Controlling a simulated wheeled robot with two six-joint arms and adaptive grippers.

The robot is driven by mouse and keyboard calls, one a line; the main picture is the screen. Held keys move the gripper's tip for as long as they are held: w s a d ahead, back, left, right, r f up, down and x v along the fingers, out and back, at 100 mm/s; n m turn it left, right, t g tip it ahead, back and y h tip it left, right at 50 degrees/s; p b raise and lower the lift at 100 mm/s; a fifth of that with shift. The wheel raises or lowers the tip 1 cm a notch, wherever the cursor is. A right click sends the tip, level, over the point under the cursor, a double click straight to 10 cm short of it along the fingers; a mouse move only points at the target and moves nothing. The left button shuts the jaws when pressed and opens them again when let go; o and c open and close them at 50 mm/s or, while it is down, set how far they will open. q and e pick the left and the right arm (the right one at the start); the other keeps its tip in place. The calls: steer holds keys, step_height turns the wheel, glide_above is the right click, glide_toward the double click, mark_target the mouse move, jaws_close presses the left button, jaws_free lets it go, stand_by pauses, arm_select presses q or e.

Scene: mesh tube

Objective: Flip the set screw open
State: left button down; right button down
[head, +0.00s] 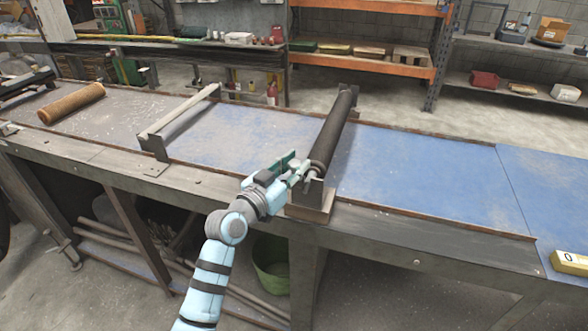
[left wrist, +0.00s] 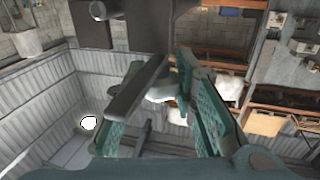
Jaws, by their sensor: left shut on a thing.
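My left gripper (head: 299,171) is at the near end of a dark roller (head: 331,132), by its upright bracket (head: 309,194). It is shut on the set screw there; the fingers hide most of the screw in the head view. In the left wrist view, the green fingers of my left gripper (left wrist: 168,100) stand on both sides of a small pale piece, the set screw (left wrist: 162,92), beside a dark bar. The screw's exact angle is hard to tell. My right gripper is in neither view.
The roller spans a long workbench with a blue top (head: 420,180). A brown mesh tube (head: 72,103) lies at the bench's left end. A pale bar on brackets (head: 180,111) stands left of the roller. A yellow device (head: 571,262) is at the right edge.

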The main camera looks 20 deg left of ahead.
arm_select(q)
steer(key=c, duration=1.3)
jaws_free()
steer(key=v, duration=1.2)
